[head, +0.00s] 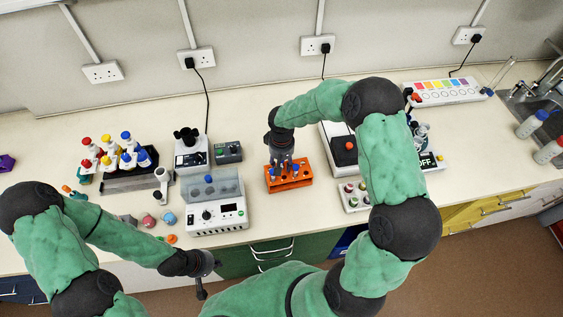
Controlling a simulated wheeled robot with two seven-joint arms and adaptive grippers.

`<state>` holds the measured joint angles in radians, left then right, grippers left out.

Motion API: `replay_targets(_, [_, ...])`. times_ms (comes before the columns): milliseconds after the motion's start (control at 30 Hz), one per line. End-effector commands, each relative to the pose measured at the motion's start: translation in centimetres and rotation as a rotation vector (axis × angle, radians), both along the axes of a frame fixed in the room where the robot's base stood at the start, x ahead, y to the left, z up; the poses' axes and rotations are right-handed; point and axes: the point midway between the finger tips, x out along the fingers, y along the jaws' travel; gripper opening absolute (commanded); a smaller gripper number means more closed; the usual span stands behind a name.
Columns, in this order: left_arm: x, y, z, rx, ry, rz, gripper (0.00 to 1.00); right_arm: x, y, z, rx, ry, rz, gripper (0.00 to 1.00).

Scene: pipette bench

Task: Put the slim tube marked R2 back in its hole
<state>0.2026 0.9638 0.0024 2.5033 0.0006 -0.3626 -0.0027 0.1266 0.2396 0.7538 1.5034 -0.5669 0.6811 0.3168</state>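An orange rack (290,183) with a row of holes stands on the bench at the middle. A few slim tubes with blue or pale tops stand in it, one blue-topped tube (295,169) at its right part. No R2 mark is legible at this size. My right gripper (281,167) points down over the left and middle part of the rack and hides some holes. I cannot tell whether its fingers hold a tube. My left gripper (211,279) is in front of the bench's front edge, with its fingers apart and nothing visible between them.
A white control box (217,216) stands left of the rack, a black-and-white device (343,151) right of it. A white tray with small vials (355,196) is at the right front. Capped bottles (115,155) crowd the left.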

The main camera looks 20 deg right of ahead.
Motion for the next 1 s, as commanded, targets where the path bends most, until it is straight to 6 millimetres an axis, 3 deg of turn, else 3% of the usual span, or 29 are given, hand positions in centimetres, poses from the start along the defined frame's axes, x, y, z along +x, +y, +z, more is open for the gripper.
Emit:
replay_targets(267, [0.0,0.0,0.0,0.000,0.000,0.000,0.00,0.0,0.0,0.0,0.000,0.000,0.000,0.46])
replay_targets(433, [0.0,0.0,0.0,0.000,0.000,0.000,0.00,0.1,0.0,1.2,-0.001,-0.002,0.000,0.46])
replay_targets(800, [0.0,0.0,0.0,0.000,0.000,0.000,0.00,0.1,0.0,8.2,0.000,-0.004,-0.001,0.46])
replay_targets(1000, [0.0,0.0,0.0,0.000,0.000,0.000,0.00,0.1,0.0,10.9,0.000,-0.002,0.001,0.46])
